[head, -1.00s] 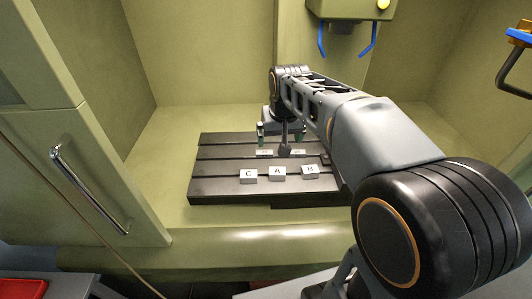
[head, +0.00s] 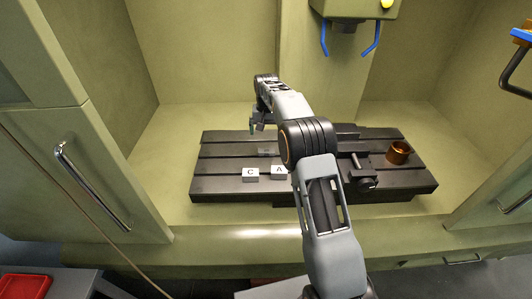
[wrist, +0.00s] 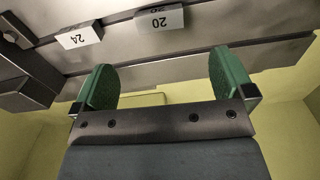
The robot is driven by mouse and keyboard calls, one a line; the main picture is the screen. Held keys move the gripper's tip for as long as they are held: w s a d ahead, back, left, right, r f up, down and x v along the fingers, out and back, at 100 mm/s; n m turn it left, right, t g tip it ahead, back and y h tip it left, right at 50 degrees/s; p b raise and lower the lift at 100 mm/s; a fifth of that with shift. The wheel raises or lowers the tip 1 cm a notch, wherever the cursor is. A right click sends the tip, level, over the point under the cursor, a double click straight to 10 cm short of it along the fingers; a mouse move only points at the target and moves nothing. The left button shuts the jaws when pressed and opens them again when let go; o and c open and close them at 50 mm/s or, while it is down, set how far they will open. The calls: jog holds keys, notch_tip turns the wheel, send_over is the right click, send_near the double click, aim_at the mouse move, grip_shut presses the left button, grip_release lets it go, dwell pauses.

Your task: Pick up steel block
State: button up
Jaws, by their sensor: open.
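Small pale grey blocks with lettered tops, block C (head: 250,174) and block A (head: 279,171), sit at the front of the dark slotted table. Two more labelled pieces, marked 20 (wrist: 160,18) and 24 (wrist: 80,35), show in the wrist view. I cannot tell which of these is the steel block. My gripper (head: 256,127) is above the back left of the slotted table. In the wrist view its green-padded jaws (wrist: 164,82) are open with nothing between them; the labelled pieces lie beyond them.
The slotted table (head: 225,151) fills the middle of the green enclosure. A dark vise-like fixture (head: 362,178) and a copper-coloured cup (head: 398,152) are on its right. A machine head with blue levers (head: 324,40) hangs above. My arm hides part of the table.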

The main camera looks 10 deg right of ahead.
send_over(267, 150)
jog(key=f, duration=0.5)
jog(key=shift+s+a, duration=0.15)
jog(key=shift+a, duration=0.05)
jog(key=shift+d+f+p, duration=0.1)
jog(key=shift+f+p, duration=1.15)
jog(key=shift+f, duration=1.35)
jog(key=shift+c, duration=0.5)
jog(key=c, duration=1)
jog(key=shift+r, duration=0.1)
